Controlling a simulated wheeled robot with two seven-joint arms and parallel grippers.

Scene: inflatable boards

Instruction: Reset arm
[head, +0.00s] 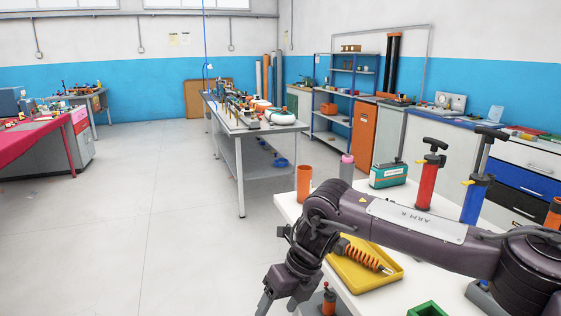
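My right arm (420,225) comes in from the right and reaches across the near white table (290,208). Its gripper (281,303) points down at the bottom of the head view, beside the table's left edge. Its fingers look spread apart, with nothing seen between them; the tips are at or past the picture's bottom edge. My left arm and gripper are not in view.
A yellow tray (385,277) with an orange coil lies under my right arm. Red (426,180) and blue (474,200) pumps, an orange cup (304,184) and a teal box (388,175) stand behind it. The floor (150,220) at left is clear.

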